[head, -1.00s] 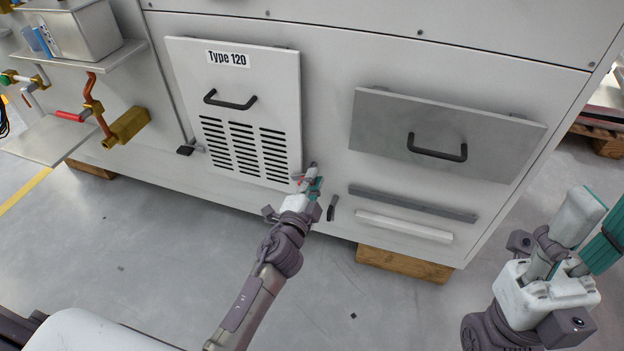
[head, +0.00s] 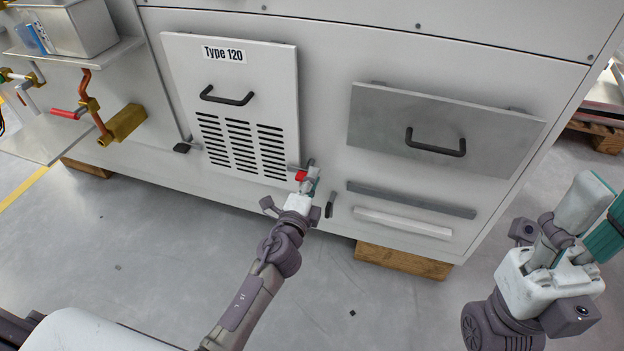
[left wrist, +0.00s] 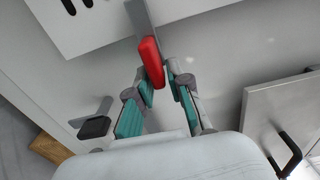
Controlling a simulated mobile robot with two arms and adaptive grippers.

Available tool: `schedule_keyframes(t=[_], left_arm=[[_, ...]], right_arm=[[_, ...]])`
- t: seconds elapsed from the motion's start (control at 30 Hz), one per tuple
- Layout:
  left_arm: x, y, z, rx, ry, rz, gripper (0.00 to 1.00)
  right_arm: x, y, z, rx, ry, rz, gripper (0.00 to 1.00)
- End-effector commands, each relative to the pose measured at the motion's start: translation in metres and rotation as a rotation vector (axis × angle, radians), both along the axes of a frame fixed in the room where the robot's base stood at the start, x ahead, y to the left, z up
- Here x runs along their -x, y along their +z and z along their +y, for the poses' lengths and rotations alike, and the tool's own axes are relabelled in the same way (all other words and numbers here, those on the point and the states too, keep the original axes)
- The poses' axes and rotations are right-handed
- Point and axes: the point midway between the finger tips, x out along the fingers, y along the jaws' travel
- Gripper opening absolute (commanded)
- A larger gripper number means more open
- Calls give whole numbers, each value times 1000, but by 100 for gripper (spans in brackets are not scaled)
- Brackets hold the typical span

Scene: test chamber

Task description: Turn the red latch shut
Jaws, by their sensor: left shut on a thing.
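The red latch (head: 300,176) is at the lower right corner of the white vented panel marked Type 120 (head: 258,95). In the left wrist view the latch's red grip (left wrist: 151,62) sits at the end of a grey bar, which reaches up over the panel's edge. My left gripper (head: 309,182) is at the latch and shut on its red grip; its fingertips (left wrist: 160,75) also show in the left wrist view. The fingers partly hide the latch. My right gripper (head: 592,225) is away at the right edge, partly cut off, so its opening is unclear.
A black-handled latch (head: 182,147) is at the panel's lower left, and another dark handle (head: 330,205) is just right of my left gripper. A grey drawer front (head: 440,130) with a black handle is to the right. Brass valves and pipes (head: 120,125) stick out at left.

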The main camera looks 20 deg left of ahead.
Motion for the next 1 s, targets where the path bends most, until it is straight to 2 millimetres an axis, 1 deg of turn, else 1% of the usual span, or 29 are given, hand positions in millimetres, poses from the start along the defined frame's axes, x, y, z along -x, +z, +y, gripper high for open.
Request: schedule_keyframes(t=[0.27,0.3,0.37,0.4,0.67,0.77,0.87,1.0], left_arm=[[1,-2,-1,-2,-2,4,0],[1,-2,-1,-1,-2,4,20],[1,-2,-1,-1,-2,4,30],[1,-2,-1,-1,-2,3,37],[0,-1,0,0,-1,1,38],[4,-1,0,0,-1,1,38],[15,-2,0,1,-1,3,38],[43,-2,1,2,0,4,38]], right_arm=[[0,0,0,5,1,-3,40],[0,0,0,5,1,-3,40],[0,0,0,5,1,-3,40],[0,0,0,5,1,-3,40],[0,0,0,3,0,1,40],[0,-1,0,0,-1,4,40],[0,-1,0,1,-1,3,40],[0,0,0,1,0,2,40]])
